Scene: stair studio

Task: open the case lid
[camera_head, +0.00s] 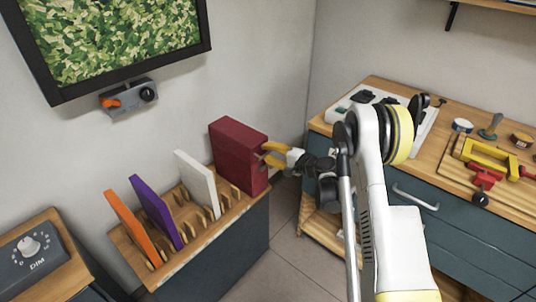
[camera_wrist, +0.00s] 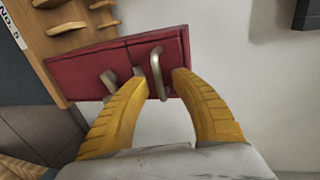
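A dark red case (camera_head: 238,148) stands upright at the right end of a wooden slotted rack. In the wrist view the case (camera_wrist: 90,72) shows its narrow face, with a metal loop handle (camera_wrist: 157,70) and a second metal piece (camera_wrist: 108,80) to its left. My gripper (camera_head: 264,153) is at the case's right side. In the wrist view my gripper (camera_wrist: 160,76) has its yellow fingers apart, with the loop handle between the fingertips. I cannot tell whether either finger touches it. The left finger partly covers the second metal piece.
A white panel (camera_head: 197,178), a purple panel (camera_head: 157,211) and an orange panel (camera_head: 133,227) stand in the rack (camera_head: 205,239) left of the case. A blue drawer cabinet (camera_head: 470,235) with tools on top stands at the right. Open floor (camera_head: 287,232) lies between.

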